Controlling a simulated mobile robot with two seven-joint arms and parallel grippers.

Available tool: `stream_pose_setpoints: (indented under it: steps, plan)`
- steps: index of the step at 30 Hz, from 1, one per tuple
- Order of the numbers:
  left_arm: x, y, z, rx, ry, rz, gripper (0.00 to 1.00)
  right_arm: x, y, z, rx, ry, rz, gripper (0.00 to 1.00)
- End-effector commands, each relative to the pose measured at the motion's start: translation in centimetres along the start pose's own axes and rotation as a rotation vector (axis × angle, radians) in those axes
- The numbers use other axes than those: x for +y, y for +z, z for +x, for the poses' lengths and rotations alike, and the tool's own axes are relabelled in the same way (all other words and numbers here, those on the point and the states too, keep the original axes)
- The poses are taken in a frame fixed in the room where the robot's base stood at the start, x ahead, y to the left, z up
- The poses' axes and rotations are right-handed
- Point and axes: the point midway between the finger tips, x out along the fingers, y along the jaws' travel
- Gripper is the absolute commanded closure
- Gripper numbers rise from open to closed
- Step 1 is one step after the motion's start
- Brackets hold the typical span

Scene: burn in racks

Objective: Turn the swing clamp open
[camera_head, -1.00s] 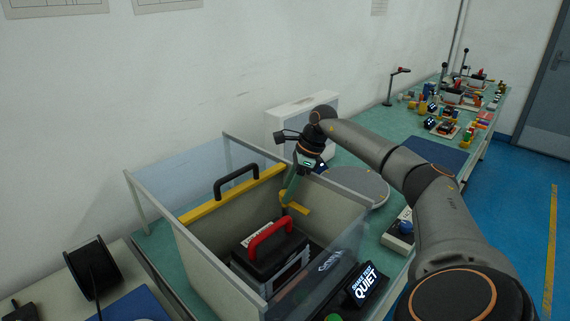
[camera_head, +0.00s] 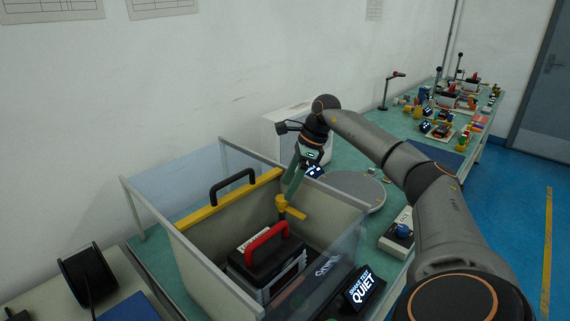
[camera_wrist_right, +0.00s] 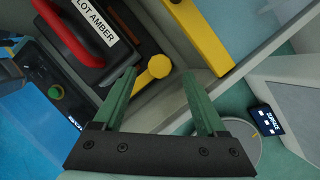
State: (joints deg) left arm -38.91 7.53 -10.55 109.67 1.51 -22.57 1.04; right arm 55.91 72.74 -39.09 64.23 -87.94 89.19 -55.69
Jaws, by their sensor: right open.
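The yellow swing clamp (camera_head: 292,210) stands at the inner right part of the clear-walled box (camera_head: 330,212). Its short arm points to the right in the head view. In the right wrist view the clamp (camera_wrist_right: 153,72) shows as a yellow arm with a round end. My right gripper (camera_head: 288,196) reaches down over the box wall with its green fingers just above the clamp. In the wrist view the gripper (camera_wrist_right: 160,74) is open, with the clamp near the left fingertip. Contact cannot be told. My left gripper is not in view.
A black case with a red handle (camera_head: 268,237) sits inside the box, close to the clamp.

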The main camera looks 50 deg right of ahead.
Motion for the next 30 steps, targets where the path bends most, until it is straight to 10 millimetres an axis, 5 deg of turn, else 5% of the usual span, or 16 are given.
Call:
stream_pose_setpoints:
  steps: [6,12,30]
  plan:
    - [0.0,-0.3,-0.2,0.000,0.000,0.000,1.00,-0.1,0.1,-5.2,-0.005,-0.004,0.000,0.26]
    - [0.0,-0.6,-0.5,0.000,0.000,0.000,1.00,-0.1,0.1,-8.0,-0.003,-0.003,-0.001,0.26]
    - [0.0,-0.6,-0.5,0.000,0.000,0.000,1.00,0.0,0.0,-8.7,-0.001,-0.001,0.000,0.26]
